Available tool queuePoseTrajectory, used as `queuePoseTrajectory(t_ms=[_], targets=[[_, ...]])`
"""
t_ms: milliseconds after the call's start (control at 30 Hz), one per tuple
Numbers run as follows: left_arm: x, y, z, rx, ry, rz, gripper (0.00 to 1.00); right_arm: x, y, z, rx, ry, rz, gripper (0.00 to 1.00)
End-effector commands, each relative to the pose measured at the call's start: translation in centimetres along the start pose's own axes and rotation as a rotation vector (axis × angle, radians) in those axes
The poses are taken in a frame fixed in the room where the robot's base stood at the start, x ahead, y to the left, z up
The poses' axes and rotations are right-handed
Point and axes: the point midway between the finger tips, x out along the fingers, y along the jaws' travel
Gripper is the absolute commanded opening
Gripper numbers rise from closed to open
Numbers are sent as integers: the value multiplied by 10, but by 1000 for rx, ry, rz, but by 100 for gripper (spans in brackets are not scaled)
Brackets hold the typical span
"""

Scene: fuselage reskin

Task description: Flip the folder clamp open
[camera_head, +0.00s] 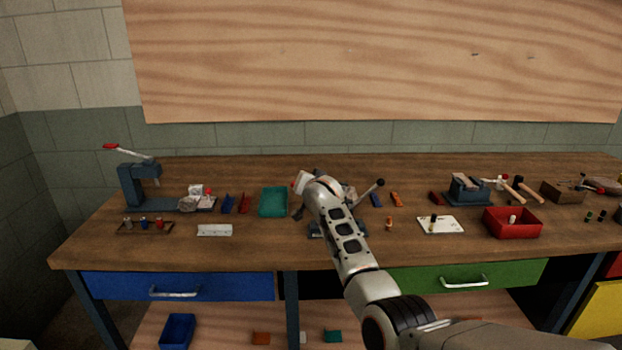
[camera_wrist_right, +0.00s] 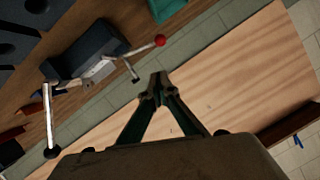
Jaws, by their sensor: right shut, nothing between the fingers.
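The folder (camera_wrist_right: 85,52) is a dark block machine on the bench, seen in the right wrist view at upper left. A lever with a red ball (camera_wrist_right: 160,41) sticks out to its right. Another lever with a black ball (camera_wrist_right: 52,152) hangs toward the lower left. I cannot tell which is the clamp lever. In the head view my right arm covers most of the folder; a black-ball lever (camera_head: 380,182) shows beside the arm. My right gripper (camera_wrist_right: 155,91) is shut and empty, its tips apart from the levers in the picture. My left gripper is not in view.
The wooden bench (camera_head: 250,245) holds a teal tray (camera_head: 273,202), a blue press (camera_head: 140,185) at left, a red bin (camera_head: 511,223), a vise (camera_head: 468,190) and a white board (camera_head: 440,225) at right. A wall stands behind the bench. The bench front is mostly clear.

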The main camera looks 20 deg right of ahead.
Motion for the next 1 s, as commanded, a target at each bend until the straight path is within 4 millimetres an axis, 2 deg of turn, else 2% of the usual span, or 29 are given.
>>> queuePoseTrajectory(t_ms=[67, 300, 500, 1000], targets=[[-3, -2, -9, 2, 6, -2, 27, -11, 0, -1, 3, 0, 0, 0], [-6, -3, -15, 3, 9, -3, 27, -38, 2, 1, 3, 0, -2, 0], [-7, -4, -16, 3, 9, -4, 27, -53, 4, 1, 1, -1, 0, 0], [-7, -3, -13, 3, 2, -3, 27, -57, 4, 1, 1, -1, 0, 0]])
